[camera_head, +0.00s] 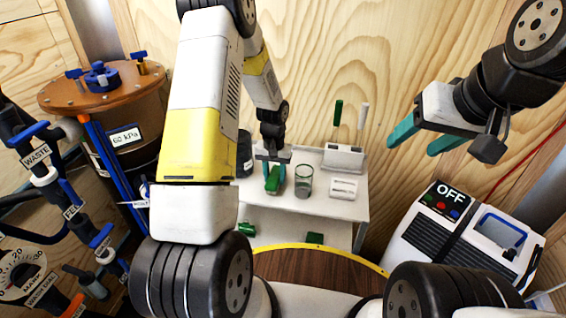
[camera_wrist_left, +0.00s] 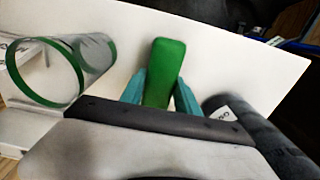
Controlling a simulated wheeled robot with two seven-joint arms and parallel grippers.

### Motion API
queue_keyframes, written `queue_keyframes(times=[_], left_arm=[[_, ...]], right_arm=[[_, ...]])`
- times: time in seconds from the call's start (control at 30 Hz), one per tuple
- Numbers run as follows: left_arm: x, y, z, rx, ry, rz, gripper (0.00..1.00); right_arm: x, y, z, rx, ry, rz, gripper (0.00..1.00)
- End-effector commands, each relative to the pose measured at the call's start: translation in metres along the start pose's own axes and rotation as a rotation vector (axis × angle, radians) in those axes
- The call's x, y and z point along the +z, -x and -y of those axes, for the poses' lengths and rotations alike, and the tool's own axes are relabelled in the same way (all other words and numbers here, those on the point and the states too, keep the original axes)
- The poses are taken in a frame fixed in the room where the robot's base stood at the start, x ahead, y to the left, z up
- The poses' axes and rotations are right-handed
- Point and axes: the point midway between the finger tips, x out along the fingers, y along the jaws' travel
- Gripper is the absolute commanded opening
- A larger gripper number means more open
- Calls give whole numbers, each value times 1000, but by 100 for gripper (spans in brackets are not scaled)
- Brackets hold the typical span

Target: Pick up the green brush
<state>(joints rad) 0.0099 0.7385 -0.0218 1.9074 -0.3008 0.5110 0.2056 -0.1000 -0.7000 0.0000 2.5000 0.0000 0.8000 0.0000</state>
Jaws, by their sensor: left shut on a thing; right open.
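A green elongated piece, which looks like the green brush (camera_head: 273,181), is at the left part of a white shelf top. My left gripper (camera_head: 272,167) points down over the shelf and is shut on it. In the left wrist view the green brush (camera_wrist_left: 165,72) stands out between the two teal fingers of the left gripper (camera_wrist_left: 161,92). Bristles are not visible, and I cannot tell whether it touches the shelf. My right gripper (camera_head: 430,140) is open and empty at the upper right, well away from the shelf.
A clear glass (camera_head: 304,181) stands just right of the held piece. A dark bottle (camera_head: 244,155) is to its left. A white holder (camera_head: 343,157) with green and white sticks stands behind right. A white machine marked OFF (camera_head: 450,200) is at right; a copper vessel (camera_head: 105,100) at left.

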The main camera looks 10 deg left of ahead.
Motion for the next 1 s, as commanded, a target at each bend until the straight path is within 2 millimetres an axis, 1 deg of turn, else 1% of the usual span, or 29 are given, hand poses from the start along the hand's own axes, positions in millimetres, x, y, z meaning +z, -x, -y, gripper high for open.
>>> queue_keyframes(times=[0.23,0.3,0.47,0.6,0.73,0.8,0.9,0.97,1.0], left_arm=[[0,32,-1,0,-2,-4,0],[18,30,-7,0,-5,2,0],[54,34,-18,0,-4,2,0],[90,38,-30,0,-6,1,0],[119,40,-39,0,-5,1,0],[130,41,-42,0,-4,0,0],[142,42,-46,0,-3,0,0],[144,43,-47,-1,-1,-1,0],[140,44,-45,-2,3,-2,0]], right_arm=[[0,0,0,0,0,0,59],[0,0,0,0,0,0,59],[0,0,0,0,0,0,59],[0,0,0,0,0,0,59],[0,0,0,0,0,0,59],[0,0,0,0,0,0,59],[0,0,0,0,0,0,59],[0,0,0,0,0,0,59],[0,0,0,0,0,0,59]])
